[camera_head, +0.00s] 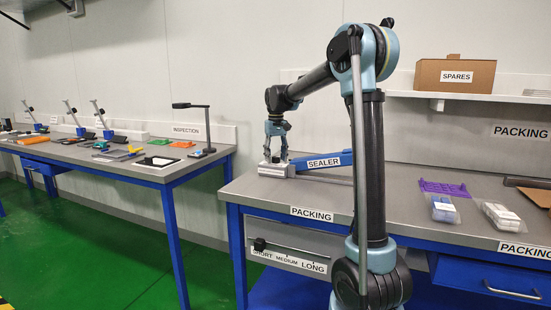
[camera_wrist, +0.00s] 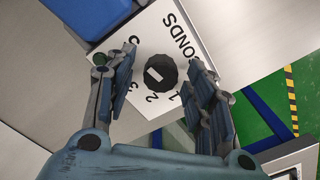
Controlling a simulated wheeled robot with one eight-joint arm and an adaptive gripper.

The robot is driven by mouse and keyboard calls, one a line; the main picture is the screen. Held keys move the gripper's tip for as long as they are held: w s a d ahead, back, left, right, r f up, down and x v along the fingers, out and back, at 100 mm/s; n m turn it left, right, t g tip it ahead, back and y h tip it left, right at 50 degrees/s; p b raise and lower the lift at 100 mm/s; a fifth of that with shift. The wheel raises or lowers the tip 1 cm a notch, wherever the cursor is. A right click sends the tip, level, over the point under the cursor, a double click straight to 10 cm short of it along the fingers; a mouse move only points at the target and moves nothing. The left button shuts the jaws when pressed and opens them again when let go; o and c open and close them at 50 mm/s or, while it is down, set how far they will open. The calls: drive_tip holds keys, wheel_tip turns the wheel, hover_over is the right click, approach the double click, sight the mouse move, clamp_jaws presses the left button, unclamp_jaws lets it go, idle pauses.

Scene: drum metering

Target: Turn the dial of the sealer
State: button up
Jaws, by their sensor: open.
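The sealer (camera_head: 325,160) stands on the packing bench, its long blue arm carrying a SEALER label. In the wrist view its dial (camera_wrist: 166,66) is a round black knob with a pale mark, on a white plate (camera_wrist: 148,40) with numbers and lettering ending in ONDS. My gripper (camera_wrist: 162,62) is open, with one finger to each side of the dial. Gaps show between the fingers and the knob.
The packing bench (camera_head: 270,192) has bare top in front of the sealer. A SPARES box (camera_head: 455,76) sits on the shelf above. The inspection bench (camera_head: 150,168) stands at left across green floor.

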drive_tip(key=shift+c, duration=0.5)
drive_tip(key=c, duration=1)
drive_tip(key=shift+n, duration=0.3)
drive_tip(key=n, duration=0.3)
drive_tip(key=shift+n, duration=0.3)
drive_tip(key=n, duration=0.3)
drive_tip(key=shift+n, duration=0.3)
drive_tip(key=n, duration=0.4)
drive_tip(key=shift+n, duration=1.9)
drive_tip(key=shift+w, duration=0.1)
